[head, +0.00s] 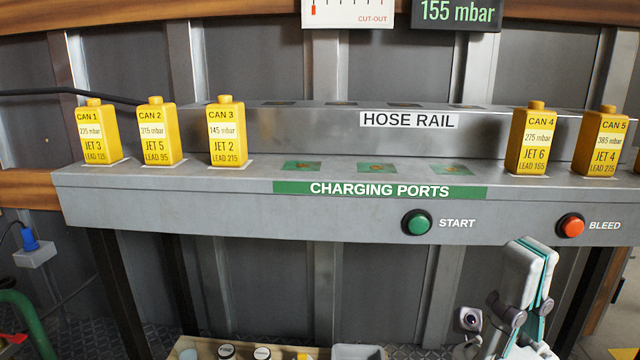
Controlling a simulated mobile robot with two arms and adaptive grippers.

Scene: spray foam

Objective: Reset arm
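My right gripper (531,262) is at the lower right, in front of the bench and below its front edge. Its two grey fingers with teal pads point up and lie against each other, with nothing seen between them. My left gripper is not in view. The grey bench (340,222) carries the yellow cans: CAN 1 (97,133), CAN 2 (158,133) and CAN 3 (226,133) on the left, CAN 4 (535,141) and CAN 5 (604,141) on the right. All stand upright, apart from my gripper.
The green START button (417,223) and red BLEED button (571,226) are on the bench front. The CHARGING PORTS strip (380,190) has three empty green spots behind it. The hose rail (300,135) runs behind. A tray (180,348) with small items is at the bottom.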

